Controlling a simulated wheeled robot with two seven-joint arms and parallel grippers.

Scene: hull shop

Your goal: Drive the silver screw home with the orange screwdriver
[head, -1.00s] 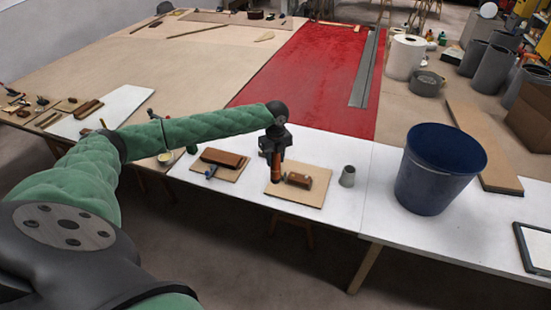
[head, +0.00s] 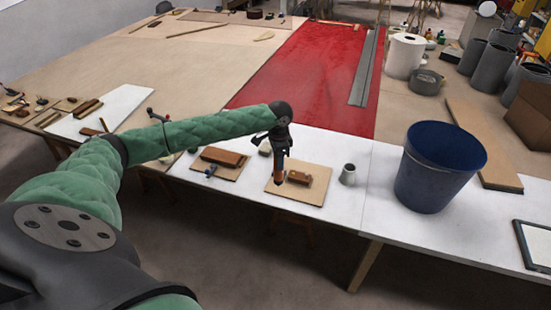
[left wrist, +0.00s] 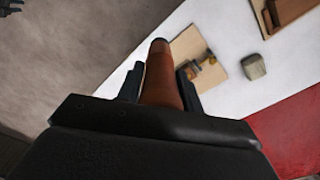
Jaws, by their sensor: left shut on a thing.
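My left gripper (head: 281,152) is shut on the orange screwdriver (head: 279,169) above the front table. The screwdriver points down, slightly tilted, its lower end at the left end of a small brown wooden block (head: 300,178). I cannot tell whether the tip touches anything. The block sits on a light square board (head: 310,194). In the left wrist view, the orange handle (left wrist: 159,78) stands between the two dark fingers (left wrist: 160,88), and the board (left wrist: 190,48) lies beyond it. The silver screw is too small or hidden to make out. My right gripper is not in view.
Left is another board with a brown block (head: 223,157) and a blue-handled tool (head: 211,171). A red panel (head: 310,75) lies behind.

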